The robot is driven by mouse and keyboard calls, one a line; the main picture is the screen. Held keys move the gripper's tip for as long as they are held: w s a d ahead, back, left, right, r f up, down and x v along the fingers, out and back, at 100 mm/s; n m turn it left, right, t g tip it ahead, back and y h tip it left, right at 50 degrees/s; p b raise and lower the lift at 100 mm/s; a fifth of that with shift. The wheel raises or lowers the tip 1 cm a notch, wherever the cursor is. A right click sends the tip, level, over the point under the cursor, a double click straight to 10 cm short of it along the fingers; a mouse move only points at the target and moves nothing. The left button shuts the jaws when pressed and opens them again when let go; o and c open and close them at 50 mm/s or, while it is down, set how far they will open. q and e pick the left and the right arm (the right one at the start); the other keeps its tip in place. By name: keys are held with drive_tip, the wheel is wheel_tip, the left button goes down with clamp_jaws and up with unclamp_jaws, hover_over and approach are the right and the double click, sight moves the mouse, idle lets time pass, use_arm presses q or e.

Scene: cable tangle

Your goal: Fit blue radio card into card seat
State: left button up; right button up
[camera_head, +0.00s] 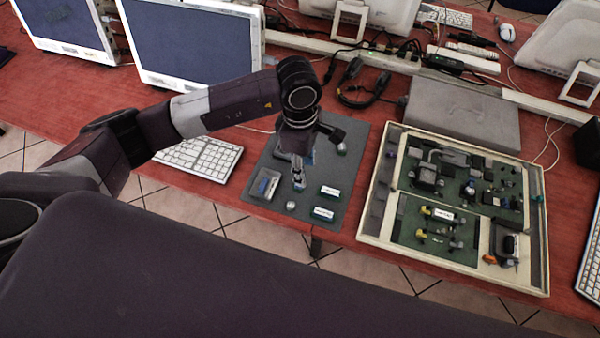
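My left gripper (299,184) points down over the dark grey mat (345,150), left of two small labelled blocks. It is small in the picture, and I cannot tell whether its fingers are open or shut. A small bluish patch shows beside the gripper; I cannot tell whether it is the blue radio card. The card seat cannot be made out for certain; green circuit boards (410,238) lie in the open cream case (369,240) to the right. My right gripper is not in view.
A small grey tray (249,196) with small parts lies on the mat's left. Two labelled blocks (330,191) (323,213) and a small silvery piece (290,205) lie near its front. A keyboard (203,156), monitors (190,45), black cables (362,90) and a grey flat box (462,112) surround the work area.

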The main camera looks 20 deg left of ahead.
use_arm(q)
drive_tip(key=shift+w+a+y, duration=0.2)
drive_tip(key=shift+a, duration=0.25)
drive_tip(key=shift+w+a+y, duration=0.15)
drive_tip(key=shift+a+y, duration=0.05)
drive_tip(key=shift+a, duration=0.25)
drive_tip(key=shift+a+f, duration=0.15)
drive_tip(key=shift+f, duration=0.1)
drive_tip(key=shift+s+f+p, duration=0.15)
drive_tip(key=shift+f+p, duration=0.3)
drive_tip(key=shift+f, duration=0.45)
wheel_tip(320, 180, down, 4)
drive_tip(key=shift+s+f+p, duration=0.15)
drive_tip(key=shift+f+p, duration=0.05)
drive_tip(key=shift+p, duration=0.75)
drive_tip(key=shift+f, duration=0.4)
drive_tip(key=shift+c, duration=0.4)
drive_tip(key=c, duration=0.9)
drive_tip(key=shift+c, duration=0.2)
